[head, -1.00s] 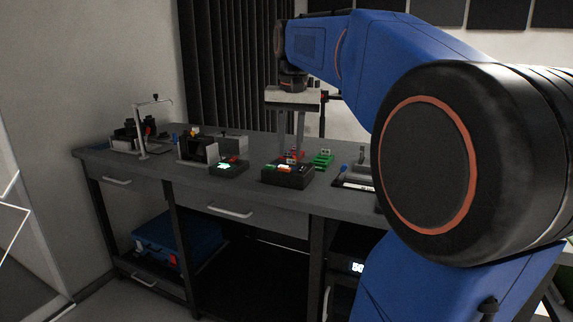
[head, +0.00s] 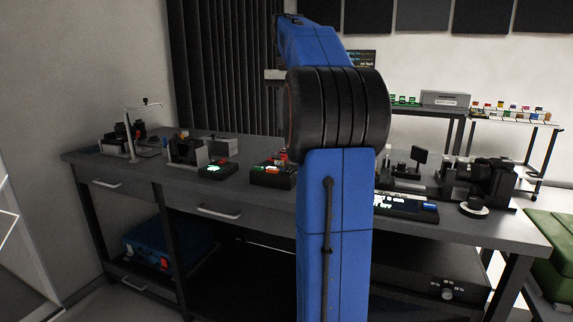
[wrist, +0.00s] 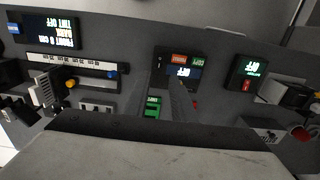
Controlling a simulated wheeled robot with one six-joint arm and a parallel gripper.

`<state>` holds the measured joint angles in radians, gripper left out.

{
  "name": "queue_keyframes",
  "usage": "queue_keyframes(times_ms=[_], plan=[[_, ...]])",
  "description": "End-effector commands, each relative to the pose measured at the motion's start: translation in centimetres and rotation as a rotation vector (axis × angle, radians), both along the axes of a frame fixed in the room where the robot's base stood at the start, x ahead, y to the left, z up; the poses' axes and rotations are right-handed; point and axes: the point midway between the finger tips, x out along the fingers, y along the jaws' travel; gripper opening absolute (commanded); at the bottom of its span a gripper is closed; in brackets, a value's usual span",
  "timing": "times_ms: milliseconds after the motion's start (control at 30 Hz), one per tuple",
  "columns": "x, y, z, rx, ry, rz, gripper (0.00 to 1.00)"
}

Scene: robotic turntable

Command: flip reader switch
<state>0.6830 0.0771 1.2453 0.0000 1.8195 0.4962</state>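No label that I can read says "reader". In the wrist view, a small dark box (wrist: 250,70) with a lit green-white display has a red switch (wrist: 246,86) below the display. It also shows in the head view (head: 217,170). A middle box (wrist: 181,68) has an orange-red key, a green key and a lit screen; it also shows in the head view (head: 273,173).
A larger display panel (wrist: 51,32) stands left in the wrist view. A green part (wrist: 153,108) lies near the middle box. A lamp stand (head: 130,135) and small devices crowd the left of the grey bench (head: 240,203). A black microscope-like device (head: 491,180) stands right.

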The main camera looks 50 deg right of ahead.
Motion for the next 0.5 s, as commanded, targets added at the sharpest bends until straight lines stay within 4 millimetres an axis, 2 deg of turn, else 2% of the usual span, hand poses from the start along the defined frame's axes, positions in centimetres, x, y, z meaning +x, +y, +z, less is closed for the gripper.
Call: queue_keyframes(times_ms=[500], plan=[[0.0,0.0,-9.3,0.001,0.002,0.001,0.23]])
